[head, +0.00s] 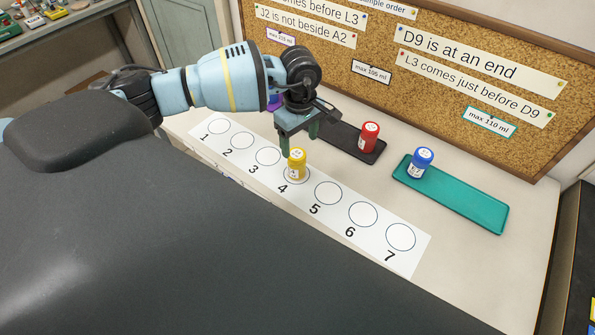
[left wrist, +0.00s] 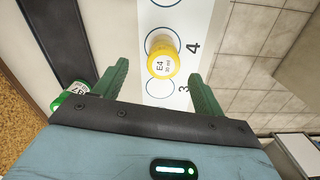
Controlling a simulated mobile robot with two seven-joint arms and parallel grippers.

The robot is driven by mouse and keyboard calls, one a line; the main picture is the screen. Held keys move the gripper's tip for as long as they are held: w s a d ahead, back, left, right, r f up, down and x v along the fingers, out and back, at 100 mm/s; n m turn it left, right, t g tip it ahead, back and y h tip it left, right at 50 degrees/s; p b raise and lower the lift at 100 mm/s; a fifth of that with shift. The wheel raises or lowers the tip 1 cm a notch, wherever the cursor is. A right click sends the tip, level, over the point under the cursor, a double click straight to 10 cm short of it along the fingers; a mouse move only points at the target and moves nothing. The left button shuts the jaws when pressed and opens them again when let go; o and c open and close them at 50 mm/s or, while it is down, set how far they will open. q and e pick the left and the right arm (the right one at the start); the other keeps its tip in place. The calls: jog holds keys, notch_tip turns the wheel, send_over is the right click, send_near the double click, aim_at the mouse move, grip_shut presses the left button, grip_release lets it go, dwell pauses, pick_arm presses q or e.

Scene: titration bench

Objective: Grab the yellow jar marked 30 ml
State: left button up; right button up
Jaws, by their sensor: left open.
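The yellow jar (head: 297,166) stands upright on circle 4 of the white numbered strip (head: 328,207). In the left wrist view the yellow jar (left wrist: 163,58) shows a label that reads E4, 30 ml. My left gripper (head: 299,142) is open and empty, pointing down just above and behind the jar in the head view. In the left wrist view the jar shows between the two green fingers of the left gripper (left wrist: 159,70), with gaps on both sides. My right gripper is not in view.
A red jar (head: 369,137) stands on a dark tray (head: 340,139). A blue jar (head: 421,162) stands on a teal tray (head: 465,203). A green-capped jar (left wrist: 72,96) shows by the left finger in the wrist view. A corkboard (head: 380,45) stands behind. Circles 5 to 7 are empty.

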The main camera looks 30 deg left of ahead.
aim_at(293, 155)
pick_arm(q)
jog(key=shift+a+f, duration=0.15)
jog(key=shift+f, duration=0.35)
jog(key=shift+s+a+f+p, duration=0.1)
jog(key=shift+s+f+p, duration=0.05)
jog(key=shift+f, duration=1.6)
jog(key=shift+s+f+p, duration=0.1)
jog(key=shift+f+p, duration=0.05)
jog(key=shift+f, duration=1.6)
jog(key=c, duration=1.1)
jog(key=shift+o, duration=0.2)
jog(key=shift+r, duration=0.1)
jog(key=shift+r, duration=0.4)
jog(key=r, duration=0.1)
jog(key=s+r, duration=0.1)
jog(key=shift+a+r, duration=0.3)
jog(key=shift+r, duration=0.05)
jog(key=s+a+r, duration=0.1)
jog(key=s+a, duration=0.5)
jog(key=s, duration=0.7)
jog(key=shift+s+a+r, duration=0.15)
jog(key=shift+s+r, duration=0.05)
jog(key=shift+s, duration=0.05)
